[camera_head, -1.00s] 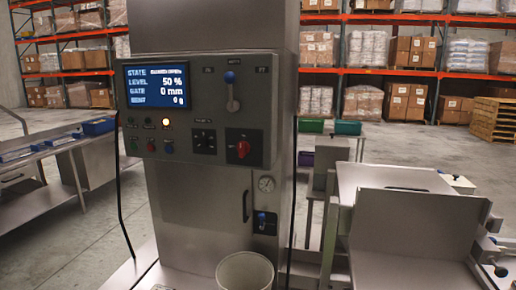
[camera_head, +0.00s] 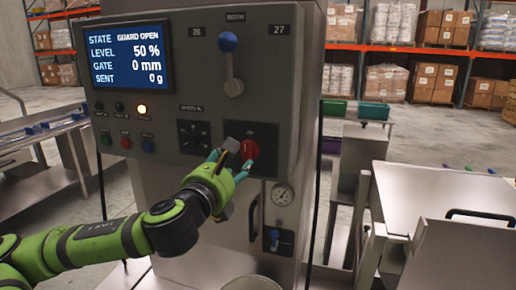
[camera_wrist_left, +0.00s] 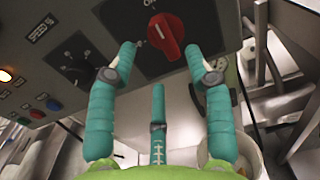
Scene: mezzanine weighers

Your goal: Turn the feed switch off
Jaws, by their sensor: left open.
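A red rotary switch (camera_head: 250,149) sits on a dark plate low on the right of the grey control panel (camera_head: 185,140). In the left wrist view the red switch (camera_wrist_left: 165,35) shows at the top, its handle bar slanting a little, with a partly cut-off label above it. My left gripper (camera_head: 232,162) is in front of the panel, just left of and below the switch. In the left wrist view its teal fingers (camera_wrist_left: 160,60) are spread, with the switch beyond and between the upper two. I see no clear contact. My right gripper is not in view.
A screen (camera_head: 127,54) reads guard open, level 50 %, gate 0 mm, sent 0 g. A black selector (camera_head: 194,134) is left of the switch. A blue-knobbed lever (camera_head: 229,65) is above.

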